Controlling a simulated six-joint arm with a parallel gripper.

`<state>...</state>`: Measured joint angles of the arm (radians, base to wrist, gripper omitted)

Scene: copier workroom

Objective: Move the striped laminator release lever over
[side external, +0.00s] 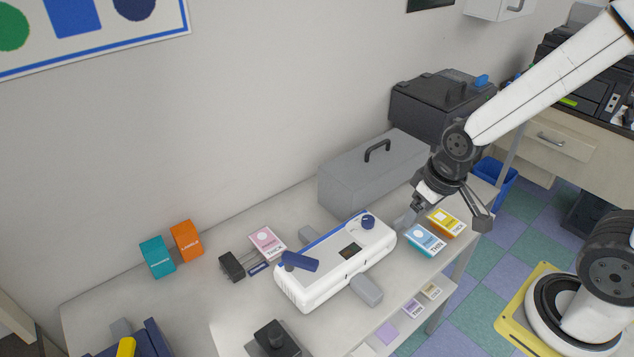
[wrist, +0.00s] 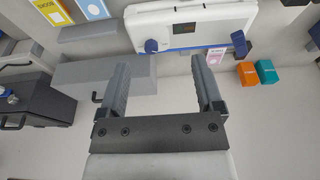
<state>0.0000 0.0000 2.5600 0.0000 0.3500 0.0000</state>
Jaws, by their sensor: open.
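The white laminator (side external: 335,262) with a blue edge stripe stands on the table in the side view. Its dark blue lever (side external: 300,262) lies across the near-left end; I cannot make out stripes on it. A round blue knob (side external: 368,222) is at the other end. In the wrist view the laminator (wrist: 190,14) is at the top, with the lever (wrist: 240,44) right of my fingers and the knob (wrist: 151,46) between them. My gripper (side external: 449,208) is open and empty, to the right of the laminator, apart from it and the lever.
A grey box with a handle (side external: 365,175) and a black case (side external: 440,105) stand behind my gripper. Blue (side external: 425,240) and yellow (side external: 447,222) packs lie below it. Orange (side external: 186,240) and teal (side external: 157,257) boxes stand left. A black block (side external: 272,340) sits in front.

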